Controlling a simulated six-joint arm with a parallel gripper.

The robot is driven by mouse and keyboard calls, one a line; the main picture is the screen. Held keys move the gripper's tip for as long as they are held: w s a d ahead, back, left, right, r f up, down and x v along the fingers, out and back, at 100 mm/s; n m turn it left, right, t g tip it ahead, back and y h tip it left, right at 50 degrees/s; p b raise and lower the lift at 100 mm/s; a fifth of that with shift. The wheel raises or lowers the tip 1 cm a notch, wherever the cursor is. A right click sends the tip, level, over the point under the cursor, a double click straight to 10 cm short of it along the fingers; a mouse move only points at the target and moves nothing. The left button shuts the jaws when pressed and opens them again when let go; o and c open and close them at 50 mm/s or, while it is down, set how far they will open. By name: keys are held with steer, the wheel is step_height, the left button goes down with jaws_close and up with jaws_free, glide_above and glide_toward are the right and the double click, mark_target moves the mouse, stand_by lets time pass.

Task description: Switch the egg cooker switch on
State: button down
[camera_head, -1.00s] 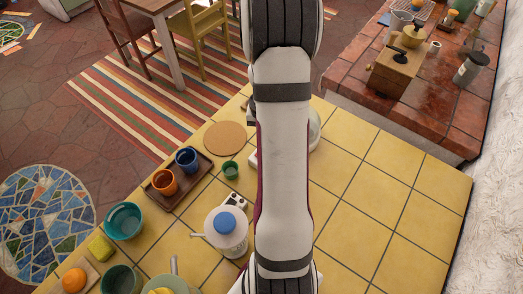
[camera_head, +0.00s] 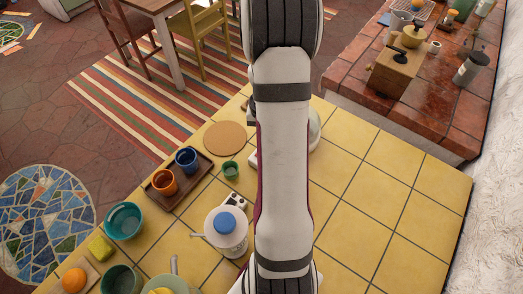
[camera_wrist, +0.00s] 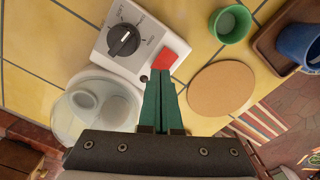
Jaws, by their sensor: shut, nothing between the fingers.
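The egg cooker has a white base with a black dial (camera_wrist: 124,40) and a red switch (camera_wrist: 164,60) on its panel, and a clear round dome (camera_wrist: 97,106) in the wrist view. In the head view my arm hides most of the egg cooker (camera_head: 315,127); only its edges show. My gripper (camera_wrist: 159,74) has dark green fingers, shut together and empty. The fingertips are right at the near edge of the red switch; I cannot tell whether they touch it. The gripper is hidden behind my arm in the head view.
A round cork mat (camera_wrist: 221,88) lies beside the cooker. A green cup (camera_wrist: 231,23) and a brown tray (camera_head: 190,188) with blue and orange cups are close by. A blue-lidded white kettle (camera_head: 226,236) stands nearer. The yellow tiles (camera_head: 400,225) at right are clear.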

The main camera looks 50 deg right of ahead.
steer(key=shift+f, duration=0.9)
stand_by(0.4)
steer(key=shift+r, duration=3.55)
steer(key=w+a+r+n, duration=0.1)
steer(key=a+r, duration=0.3)
steer(key=a, duration=0.3)
steer(key=w+a+r+n, duration=0.1)
steer(key=a+r+n, duration=0.15)
steer(key=a, duration=0.55)
steer(key=s+a+r+n+y, duration=0.1)
steer(key=s+a+r, duration=0.1)
steer(key=s+a, duration=0.4)
steer(key=s+a+r+n, duration=0.2)
steer(key=s+a, duration=0.4)
steer(key=a, duration=0.4)
steer(key=shift+a+r+y, duration=0.15)
steer(key=shift+a+y, duration=0.1)
steer(key=shift+y, duration=0.15)
